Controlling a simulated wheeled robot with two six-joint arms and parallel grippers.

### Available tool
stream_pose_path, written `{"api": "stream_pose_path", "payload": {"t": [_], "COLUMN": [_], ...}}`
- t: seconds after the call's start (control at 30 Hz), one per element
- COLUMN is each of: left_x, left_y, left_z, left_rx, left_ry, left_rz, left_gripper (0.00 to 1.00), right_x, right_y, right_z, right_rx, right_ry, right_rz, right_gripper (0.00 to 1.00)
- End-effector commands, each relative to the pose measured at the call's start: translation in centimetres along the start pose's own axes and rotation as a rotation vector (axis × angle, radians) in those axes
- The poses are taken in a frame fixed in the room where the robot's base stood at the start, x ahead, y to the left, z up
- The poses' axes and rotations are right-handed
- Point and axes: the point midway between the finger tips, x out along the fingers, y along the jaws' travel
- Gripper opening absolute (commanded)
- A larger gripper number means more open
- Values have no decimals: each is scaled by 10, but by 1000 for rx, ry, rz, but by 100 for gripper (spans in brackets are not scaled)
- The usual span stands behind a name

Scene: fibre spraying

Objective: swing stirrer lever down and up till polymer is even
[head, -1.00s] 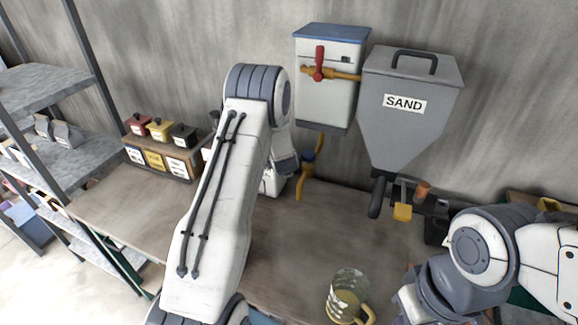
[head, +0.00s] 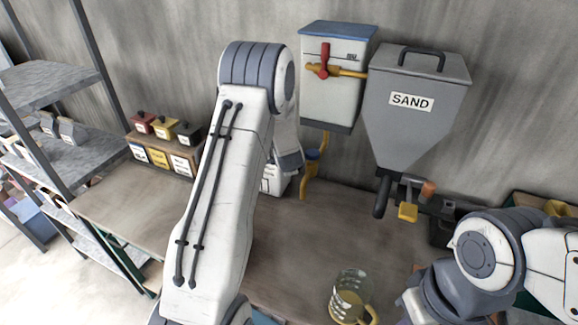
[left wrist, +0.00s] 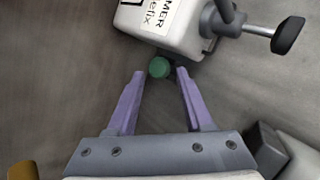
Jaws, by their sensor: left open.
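A white container with a label partly reading "MER" (left wrist: 165,22) shows at the top of the left wrist view. In the head view its lower part (head: 270,186) peeks out behind my left arm. A grey bracket with a metal rod and black knob (left wrist: 288,35) sticks out from its right side. A round green knob (left wrist: 159,67) is at its lower edge. I cannot tell which is the stirrer lever. My left gripper (left wrist: 160,73) is open, its purple fingertips on either side of the green knob; contact is unclear. My right gripper is out of view.
A white dispenser (head: 332,90) with a red-handled tap and a grey SAND hopper (head: 405,125) hang on the wall. A glass mug (head: 349,295) stands on the bench. Three small boxes (head: 162,130) stand at back left. The bench middle is clear.

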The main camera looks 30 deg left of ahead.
Motion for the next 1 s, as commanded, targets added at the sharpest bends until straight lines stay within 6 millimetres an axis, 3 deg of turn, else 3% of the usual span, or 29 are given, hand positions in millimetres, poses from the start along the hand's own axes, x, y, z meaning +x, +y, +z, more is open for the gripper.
{"api": "stream_pose_path", "payload": {"t": [0.1, 0.33, 1.0], "left_x": [-23, -54, -60], "left_y": [0, 0, 1], "left_z": [-1, 0, 0], "left_rx": [0, 0, 0], "left_ry": [2, 1, 0], "left_rz": [-1, 0, 2], "left_gripper": [51, 51, 51], "right_x": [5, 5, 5], "right_y": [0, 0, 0], "right_z": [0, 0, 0], "right_rx": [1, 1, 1], "right_ry": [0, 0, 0], "right_rz": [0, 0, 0], "right_gripper": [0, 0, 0]}}
